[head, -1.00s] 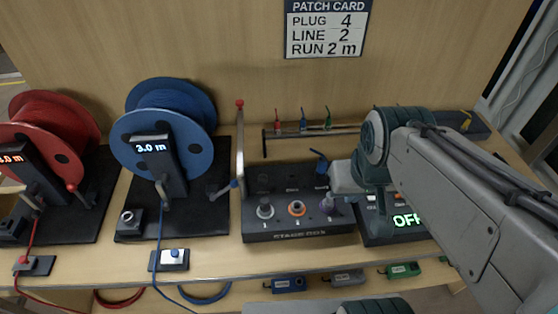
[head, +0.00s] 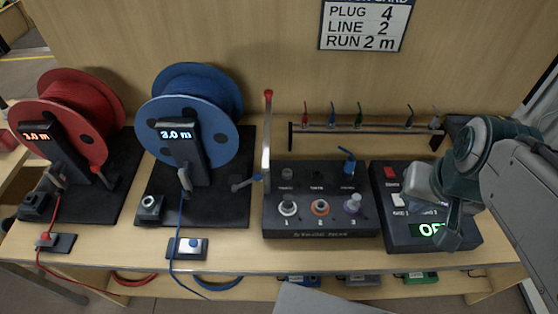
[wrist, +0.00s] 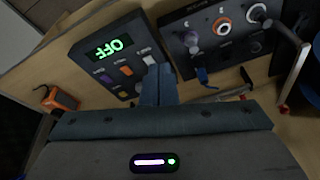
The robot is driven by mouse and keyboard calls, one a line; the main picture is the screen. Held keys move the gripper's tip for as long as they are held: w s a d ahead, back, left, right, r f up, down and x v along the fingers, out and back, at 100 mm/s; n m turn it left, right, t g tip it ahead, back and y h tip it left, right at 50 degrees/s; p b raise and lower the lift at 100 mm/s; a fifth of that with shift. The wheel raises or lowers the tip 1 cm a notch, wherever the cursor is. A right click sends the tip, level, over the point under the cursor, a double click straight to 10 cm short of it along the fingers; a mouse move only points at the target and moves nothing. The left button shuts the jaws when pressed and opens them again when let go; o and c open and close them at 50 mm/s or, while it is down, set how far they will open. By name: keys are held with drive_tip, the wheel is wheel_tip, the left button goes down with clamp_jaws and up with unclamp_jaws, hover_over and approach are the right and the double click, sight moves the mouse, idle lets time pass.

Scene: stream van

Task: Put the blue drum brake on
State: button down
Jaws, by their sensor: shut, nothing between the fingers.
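The blue drum (head: 200,105) stands on a black base at the left of the bench, its display post (head: 180,140) reading 3.0 m. A black block with a pale round knob (head: 150,205) is at the base's front left. I cannot tell from the picture which part is the brake or how it is set. My gripper (wrist: 158,82) is shut and empty, over the OFF panel (wrist: 105,70), far right of the drum.
A red drum (head: 70,110) stands left of the blue one. The stage box (head: 320,225), an upright post with a red tip (head: 267,140) and a rack of small plugs (head: 340,127) lie between the blue drum and my arm. A blue cable (head: 178,230) runs over the front edge.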

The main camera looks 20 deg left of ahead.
drive_tip(key=w+a+f+m+g+y+b, duration=0.35)
drive_tip(key=w+a+f, duration=0.25)
drive_tip(key=w+a, duration=0.3)
drive_tip(key=m+g+y+b, duration=0.2)
drive_tip(key=m+g+y, duration=0.2)
drive_tip(key=m+y, duration=0.3)
approach(273, 181)
drive_tip(key=shift+m+t+h, duration=0.25)
drive_tip(key=shift+m+h, duration=0.3)
drive_tip(key=shift+m, duration=0.1)
drive_tip(key=r, duration=0.4)
drive_tip(key=shift+a+r, duration=0.15)
drive_tip(key=shift+a, duration=0.05)
drive_tip(key=shift+s, duration=0.15)
drive_tip(key=x, duration=1)
drive_tip(key=shift+p, duration=0.35)
